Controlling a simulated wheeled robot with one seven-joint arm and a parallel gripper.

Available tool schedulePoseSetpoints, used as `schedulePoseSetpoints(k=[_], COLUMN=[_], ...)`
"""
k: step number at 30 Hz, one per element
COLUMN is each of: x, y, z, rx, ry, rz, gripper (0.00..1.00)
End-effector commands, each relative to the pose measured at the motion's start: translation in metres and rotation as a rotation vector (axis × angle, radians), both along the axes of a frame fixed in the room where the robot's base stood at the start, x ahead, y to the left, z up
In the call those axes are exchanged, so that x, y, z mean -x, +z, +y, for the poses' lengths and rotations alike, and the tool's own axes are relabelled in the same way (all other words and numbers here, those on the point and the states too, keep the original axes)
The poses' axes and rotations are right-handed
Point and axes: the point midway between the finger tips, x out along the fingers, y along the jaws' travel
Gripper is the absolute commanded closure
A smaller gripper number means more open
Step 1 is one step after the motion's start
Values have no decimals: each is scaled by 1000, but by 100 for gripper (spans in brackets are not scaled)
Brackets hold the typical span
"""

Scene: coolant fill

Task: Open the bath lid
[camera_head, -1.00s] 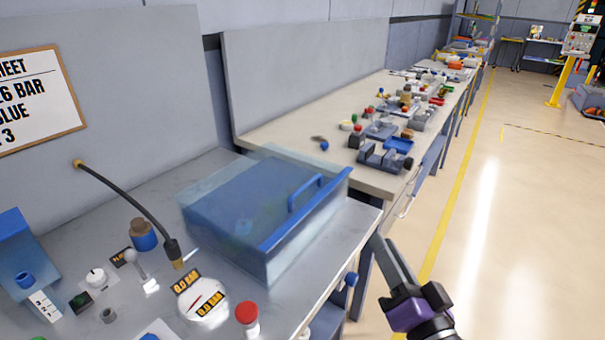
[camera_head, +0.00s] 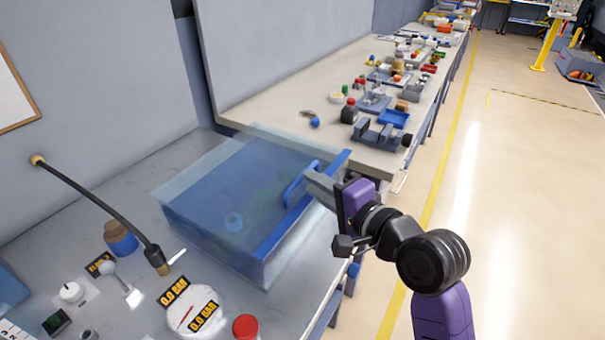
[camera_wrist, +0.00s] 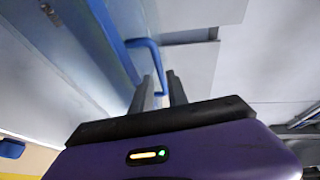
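The bath (camera_head: 205,222) is a see-through blue-tinted box on the grey bench. Its lid (camera_head: 235,175) lies flat over the top and looks closed, with a blue bar along the right edge. A blue loop handle (camera_head: 294,187) stands on the lid near that bar. My gripper (camera_head: 314,182) reaches in from the right, its fingertips at the handle. In the wrist view, the handle (camera_wrist: 152,52) runs down toward the gap between my two fingers (camera_wrist: 160,78), which are apart. I cannot tell whether they touch it.
A black hose (camera_head: 95,195) arches over the bench at left, near a round gauge (camera_head: 192,311) and a red-capped part (camera_head: 246,327). A second bench (camera_head: 260,106) with several small parts stands behind.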

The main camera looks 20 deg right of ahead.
Motion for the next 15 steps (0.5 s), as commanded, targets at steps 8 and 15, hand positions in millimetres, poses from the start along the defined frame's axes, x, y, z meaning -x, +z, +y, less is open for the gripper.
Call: schedulePoseSetpoints(k=[8,15], x=[-38,-47], y=[-6,-8], z=[8,11], rx=[1,2], ry=[-1,-2], rz=[-1,-2], gripper=[80,80])
